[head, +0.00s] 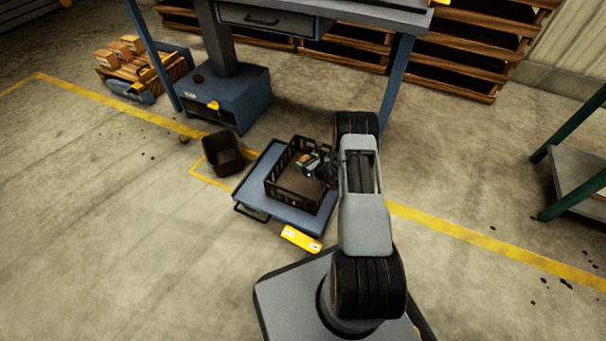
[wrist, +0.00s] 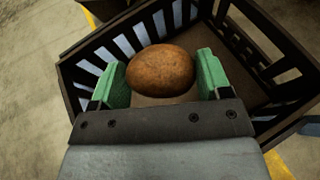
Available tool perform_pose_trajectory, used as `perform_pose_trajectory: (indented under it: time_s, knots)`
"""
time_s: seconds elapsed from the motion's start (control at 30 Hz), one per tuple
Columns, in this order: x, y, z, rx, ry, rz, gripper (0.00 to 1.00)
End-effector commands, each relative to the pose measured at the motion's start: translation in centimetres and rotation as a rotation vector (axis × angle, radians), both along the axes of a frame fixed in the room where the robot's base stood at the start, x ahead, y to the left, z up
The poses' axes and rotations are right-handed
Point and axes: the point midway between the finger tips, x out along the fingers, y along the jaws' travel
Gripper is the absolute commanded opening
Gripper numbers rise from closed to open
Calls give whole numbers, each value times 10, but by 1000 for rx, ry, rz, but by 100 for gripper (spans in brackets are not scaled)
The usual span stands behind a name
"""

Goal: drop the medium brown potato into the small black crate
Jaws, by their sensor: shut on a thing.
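My gripper (wrist: 160,80) is shut on the brown potato (wrist: 160,72), which sits between its two green fingers in the wrist view. In the head view my gripper (head: 313,162) is over a slatted black crate (head: 280,197); the potato is too small to make out clearly there. The wrist view shows the same slatted crate (wrist: 90,50) around and below the potato, with its brown floor visible. I cannot tell how far the potato is above that floor. A black bin (head: 222,155) without slats stands to the left on the concrete floor.
The slatted crate stands on a blue cart (head: 262,172) with a yellow label at its front. A blue workbench (head: 240,95) is behind. A wooden pallet with boxes (head: 140,65) is at the back left. A green-legged table (head: 575,170) is at right. The left floor is open.

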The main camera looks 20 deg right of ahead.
Motion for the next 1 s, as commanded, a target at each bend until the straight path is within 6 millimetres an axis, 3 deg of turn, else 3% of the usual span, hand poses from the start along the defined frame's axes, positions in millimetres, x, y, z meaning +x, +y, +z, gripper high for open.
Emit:
perform_pose_trajectory:
  time_s: [0.2,0.5,0.53,0.83,1.0]
  knots:
    - [0,0,-22,0,-1,0,46]
    - [0,0,-23,-1,-1,0,46]
    - [0,0,-23,-1,-1,0,72]
    - [0,0,-23,0,-1,0,100]
    - [0,0,-24,0,0,0,100]
